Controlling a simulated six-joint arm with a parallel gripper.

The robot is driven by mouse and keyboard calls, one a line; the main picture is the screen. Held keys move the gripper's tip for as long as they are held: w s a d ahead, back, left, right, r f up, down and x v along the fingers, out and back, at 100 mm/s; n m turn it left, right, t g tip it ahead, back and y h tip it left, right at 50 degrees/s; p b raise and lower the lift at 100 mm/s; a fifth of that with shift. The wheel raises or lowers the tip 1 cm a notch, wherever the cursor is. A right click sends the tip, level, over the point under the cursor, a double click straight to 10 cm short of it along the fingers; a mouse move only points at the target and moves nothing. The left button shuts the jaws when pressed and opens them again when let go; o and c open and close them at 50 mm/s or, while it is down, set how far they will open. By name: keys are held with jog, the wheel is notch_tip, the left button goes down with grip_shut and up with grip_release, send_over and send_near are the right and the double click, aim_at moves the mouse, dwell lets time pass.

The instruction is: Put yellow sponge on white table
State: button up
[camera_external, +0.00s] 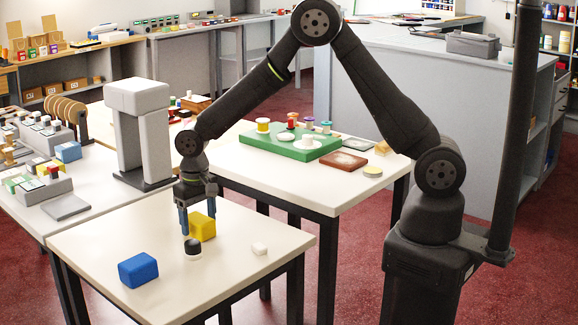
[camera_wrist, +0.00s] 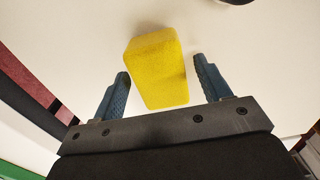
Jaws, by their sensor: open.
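The yellow sponge (camera_external: 203,227) is a small block resting on the white table (camera_external: 110,245) in the foreground of the external view. My gripper (camera_external: 198,223) hangs over that table, fingers pointing down, right by the sponge. In the wrist view the sponge (camera_wrist: 157,68) lies between and a little beyond the two blue fingers of my gripper (camera_wrist: 164,84). The fingers are open, with a gap on each side of the sponge. Part of the sponge is hidden behind a finger in the external view.
Behind is a second table with a green tray (camera_external: 262,145). A grey stand (camera_external: 140,130) rises at the back left.

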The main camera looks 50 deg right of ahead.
notch_tip(320, 180, up, 10)
jog(key=shift+o, duration=0.4)
jog(key=shift+r, duration=0.35)
jog(key=o, duration=0.5)
jog(key=shift+r, duration=0.3)
jog(key=shift+o, duration=0.2)
notch_tip(320, 180, up, 5)
jog(key=n, duration=1.8)
send_over(198, 218)
notch_tip(198, 218, down, 17)
jog(key=shift+r, duration=0.1)
